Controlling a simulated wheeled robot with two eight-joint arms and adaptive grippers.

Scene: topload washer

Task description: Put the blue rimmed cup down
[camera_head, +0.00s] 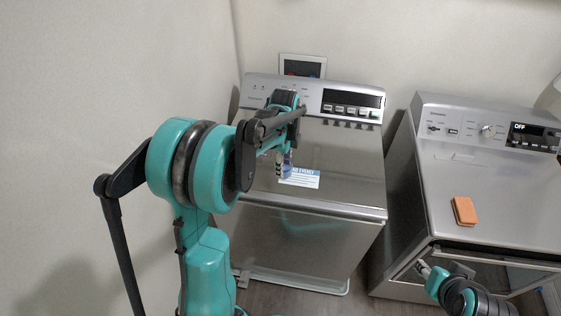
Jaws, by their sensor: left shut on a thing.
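My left gripper (282,170) points down over the lid of the topload washer (335,165). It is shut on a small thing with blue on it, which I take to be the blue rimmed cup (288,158). The gripper and arm cover most of the cup, so its shape and rim are unclear. I cannot tell whether the cup touches the lid. My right gripper (424,268) is low at the right, before the front of the second machine, away from the cup. Its fingers are too small to read.
An orange block (464,210) rests on the second machine (480,180) at the right. The lid's right part is clear.

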